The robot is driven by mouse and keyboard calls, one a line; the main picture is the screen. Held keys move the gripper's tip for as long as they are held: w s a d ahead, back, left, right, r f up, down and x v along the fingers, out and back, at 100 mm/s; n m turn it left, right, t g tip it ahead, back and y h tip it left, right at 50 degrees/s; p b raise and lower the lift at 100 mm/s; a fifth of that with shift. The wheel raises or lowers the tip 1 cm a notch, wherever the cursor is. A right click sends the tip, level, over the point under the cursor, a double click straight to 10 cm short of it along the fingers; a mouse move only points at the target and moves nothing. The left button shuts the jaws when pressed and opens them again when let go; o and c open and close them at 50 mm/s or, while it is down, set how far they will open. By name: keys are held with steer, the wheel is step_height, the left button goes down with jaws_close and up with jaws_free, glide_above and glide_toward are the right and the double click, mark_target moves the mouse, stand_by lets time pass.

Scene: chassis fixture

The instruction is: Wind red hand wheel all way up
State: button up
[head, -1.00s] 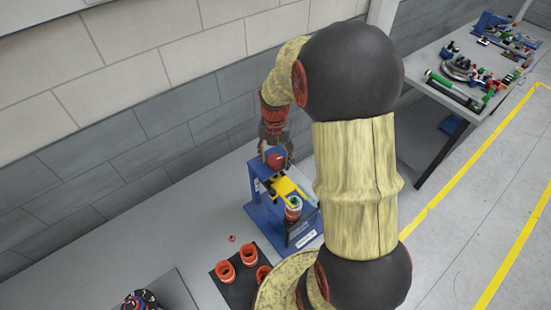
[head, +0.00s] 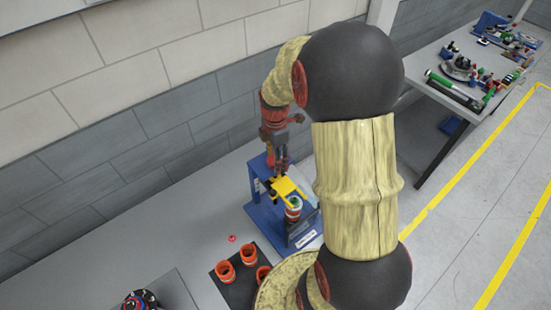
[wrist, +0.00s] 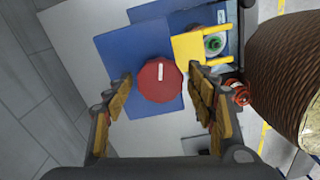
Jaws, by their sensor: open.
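The red hand wheel (wrist: 160,88) shows in the wrist view as a dark red many-sided disc with a pale bar mark, on top of the blue fixture (wrist: 112,52). In the head view the wheel is mostly hidden behind my gripper. My gripper (wrist: 163,82) is open, with one finger on each side of the wheel in the wrist view; I cannot tell whether they touch it. In the head view my gripper (head: 278,166) points down at the top of the blue fixture (head: 256,180). A yellow fork-like part (head: 284,188) sticks out of the fixture above a red-and-white cylinder (head: 293,210).
Several orange-red cups (head: 225,271) stand on a dark mat (head: 238,293) in front of the fixture. A small red piece (head: 232,238) lies on the grey table. The wall (head: 150,150) is close behind. A second table (head: 425,77) with parts stands at the right.

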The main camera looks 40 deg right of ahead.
steer(key=m, duration=0.5)
steer(key=shift+m, duration=0.4)
steer(key=m, duration=0.5)
steer(key=shift+m, duration=0.3)
steer(key=shift+c, duration=1.3)
steer(key=c, duration=0.7)
steer(key=shift+c, duration=0.6)
steer(key=shift+c, duration=0.2)
